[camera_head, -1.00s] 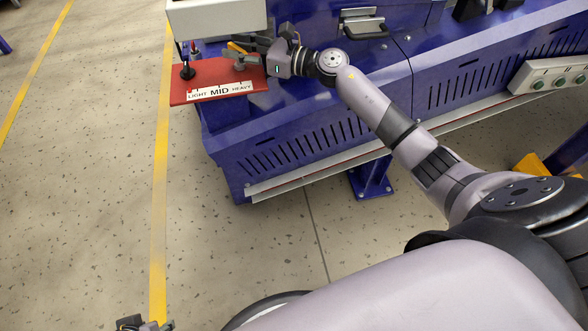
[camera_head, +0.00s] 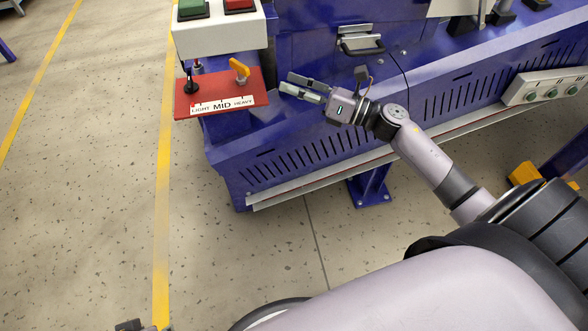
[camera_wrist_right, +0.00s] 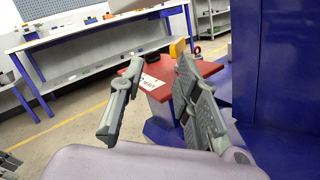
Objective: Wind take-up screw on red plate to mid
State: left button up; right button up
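The red plate (camera_head: 218,102) juts from the blue machine and carries a white label (camera_head: 222,106) reading LIGHT, MID, HEAVY. A black knob (camera_head: 191,87) stands at its LIGHT end. I cannot tell which part is the take-up screw. My right gripper (camera_head: 303,88) is open and empty, to the right of the plate and apart from it. In the right wrist view, the plate (camera_wrist_right: 160,92) and yellow handle (camera_wrist_right: 177,47) show beyond the spread fingers (camera_wrist_right: 158,103). Only a sliver of my left gripper (camera_head: 130,325) shows at the bottom edge.
A white box with green and red buttons (camera_head: 216,34) sits just behind the plate. The blue machine (camera_head: 300,150) has a metal latch handle (camera_head: 360,42) behind my right gripper. Open floor (camera_head: 90,200) with a yellow line (camera_head: 162,200) lies left of the plate.

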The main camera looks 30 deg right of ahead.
jog(key=s+a+f+m+t+h+p, duration=0.2)
jog(key=a+f+m+h+p, duration=0.15)
jog(key=m, duration=0.85)
jog(key=s+a+f+m+t+h+p, duration=0.1)
jog(key=s+a+f+m+h+p, duration=0.2)
jog(key=m, duration=0.9)
jog(key=s+f+m+g+h+p, duration=0.1)
jog(key=s+f+m+g+p, duration=0.1)
jog(key=f, duration=0.4)
jog(key=s+d+f+m+g+h+p, duration=0.1)
jog(key=f+m+g+h+p, duration=0.1)
jog(key=f+p, duration=0.3)
jog(key=shift+s+d+f+m, duration=0.35)
jog(key=shift+f+m, duration=0.45)
jog(key=shift+f, duration=0.15)
jog(key=shift+h, duration=0.25)
